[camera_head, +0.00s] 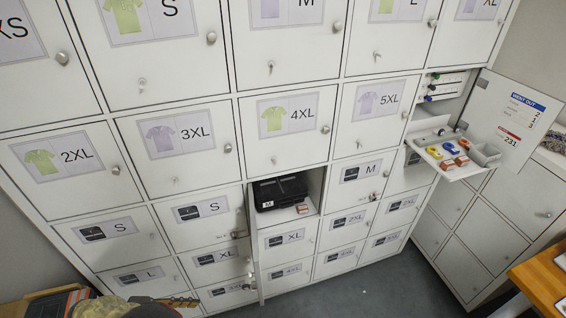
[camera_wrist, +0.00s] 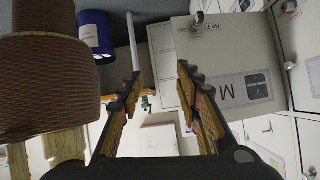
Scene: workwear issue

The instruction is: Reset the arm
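My gripper (camera_wrist: 160,78) is open in the wrist view, its two fingers apart with nothing held between them. Beyond the fingers are a locker door marked M (camera_wrist: 228,62), a thin pale upright edge and the floor. In the head view only a small patterned part, which looks like a finger of my gripper, shows at the bottom left edge, low in front of the lockers. The rest of my arm is mostly out of view.
A locker compartment stands open with a black folded garment (camera_head: 281,192) inside. A pull-out shelf (camera_head: 463,173) holds small coloured items at the right, beside an open panel (camera_head: 508,118). A wooden table (camera_head: 542,280) is at bottom right. A brown woven stool (camera_wrist: 48,80) and blue bin (camera_wrist: 95,34) stand nearby.

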